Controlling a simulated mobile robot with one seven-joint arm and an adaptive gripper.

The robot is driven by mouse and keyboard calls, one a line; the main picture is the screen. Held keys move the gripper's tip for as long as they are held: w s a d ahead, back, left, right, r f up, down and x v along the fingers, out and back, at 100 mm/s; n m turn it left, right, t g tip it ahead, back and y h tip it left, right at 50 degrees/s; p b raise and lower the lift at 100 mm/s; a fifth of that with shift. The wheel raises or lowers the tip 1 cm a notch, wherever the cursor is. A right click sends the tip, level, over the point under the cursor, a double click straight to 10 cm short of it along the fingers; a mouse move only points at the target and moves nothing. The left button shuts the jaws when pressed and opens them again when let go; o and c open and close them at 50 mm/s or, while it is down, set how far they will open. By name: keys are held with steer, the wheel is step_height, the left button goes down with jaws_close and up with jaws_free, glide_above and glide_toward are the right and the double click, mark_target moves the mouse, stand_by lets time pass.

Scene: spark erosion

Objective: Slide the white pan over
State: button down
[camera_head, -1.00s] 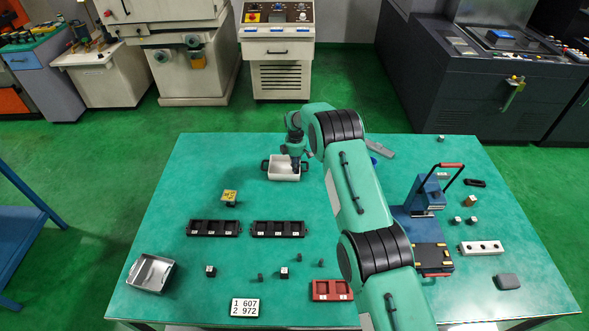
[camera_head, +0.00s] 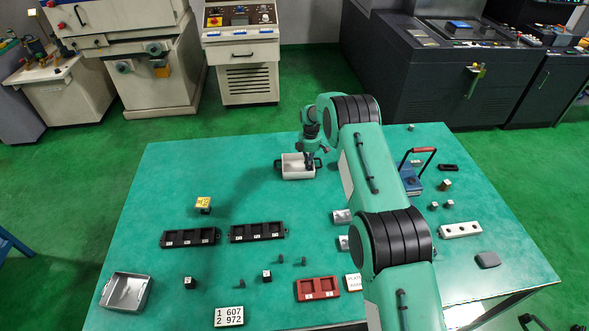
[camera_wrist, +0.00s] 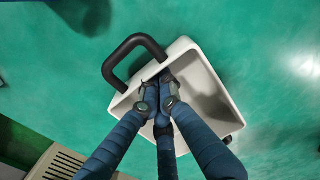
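The white pan (camera_head: 292,173) with black handles sits upright near the table's back edge. In the wrist view the pan (camera_wrist: 208,95) is tilted across the picture, with one black handle (camera_wrist: 122,52) at upper left. My gripper (camera_head: 309,165) reaches down at the pan's right end. In the wrist view my gripper's blue fingertips (camera_wrist: 163,82) are together, inside the pan against or very near the wall beside that handle. The fingers look shut, with nothing visibly held between them. The exact contact is partly hidden by the fingers.
Yellow-topped block (camera_head: 203,203), two black trays (camera_head: 190,238) (camera_head: 257,232), a red tray (camera_head: 318,289) and a metal bin (camera_head: 125,293) lie nearer. A blue device (camera_head: 411,180) with a raised handle stands to the right. Table around the pan is mostly clear.

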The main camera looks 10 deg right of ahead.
mark_target(302, 170)
steer(key=shift+d, duration=0.65)
steer(key=shift+a, duration=0.1)
steer(key=shift+a, duration=0.5)
steer(key=a+b, duration=0.1)
steer(key=a, duration=0.2)
step_height(302, 170, up, 10)
steer(key=p, duration=0.1)
steer(key=shift+d+r, duration=0.1)
